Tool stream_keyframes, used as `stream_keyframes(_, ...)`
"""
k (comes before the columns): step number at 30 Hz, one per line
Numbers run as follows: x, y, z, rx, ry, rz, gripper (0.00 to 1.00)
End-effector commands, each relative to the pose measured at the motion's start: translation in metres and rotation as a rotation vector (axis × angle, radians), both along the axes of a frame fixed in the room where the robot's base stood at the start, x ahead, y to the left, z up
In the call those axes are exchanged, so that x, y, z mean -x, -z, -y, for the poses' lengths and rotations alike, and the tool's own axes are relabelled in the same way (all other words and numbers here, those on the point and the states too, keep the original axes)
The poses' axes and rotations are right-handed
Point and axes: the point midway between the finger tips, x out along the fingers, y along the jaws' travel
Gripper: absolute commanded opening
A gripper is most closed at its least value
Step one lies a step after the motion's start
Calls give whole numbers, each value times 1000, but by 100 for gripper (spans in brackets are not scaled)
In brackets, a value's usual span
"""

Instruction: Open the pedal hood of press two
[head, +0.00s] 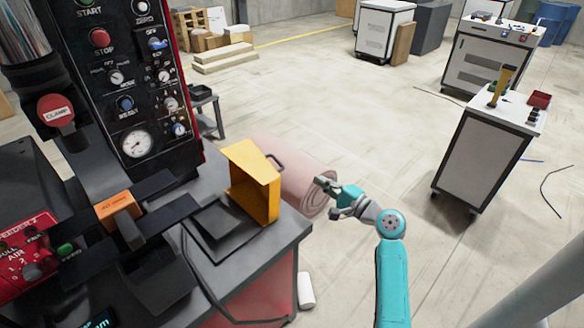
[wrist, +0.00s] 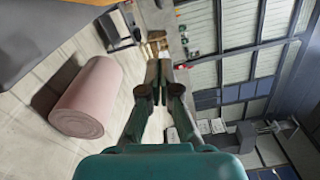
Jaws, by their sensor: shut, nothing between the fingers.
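The yellow pedal hood (head: 250,180) stands up at the right corner of the dark press table (head: 270,240). Its hollow side shows, and a dark handle (head: 275,162) sticks out on its right. A flat black plate (head: 218,232), seemingly the pedal base, lies bare to the left of the hood. My gripper (head: 322,183) is to the right of the hood, apart from it, beyond the table edge. In the wrist view its fingers (wrist: 158,74) are together with nothing between them.
A pink roll (head: 290,182) lies on the floor behind the hood; it also shows in the wrist view (wrist: 90,100). The control panel (head: 125,80) rises at the left. A white cart (head: 485,155) stands at the right. Open floor lies between cart and table.

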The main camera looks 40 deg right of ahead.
Motion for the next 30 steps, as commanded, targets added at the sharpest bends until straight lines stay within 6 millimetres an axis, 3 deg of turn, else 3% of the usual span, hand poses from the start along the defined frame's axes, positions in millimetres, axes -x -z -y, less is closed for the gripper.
stream_keyframes(3,10,4,12,-32,-6,-3,0)
stream_keyframes(7,4,5,12,-39,-11,-4,0)
stream_keyframes(23,-89,4,7,-37,-13,-3,0)
stream_keyframes(30,-95,-4,-21,-37,-11,-3,0)
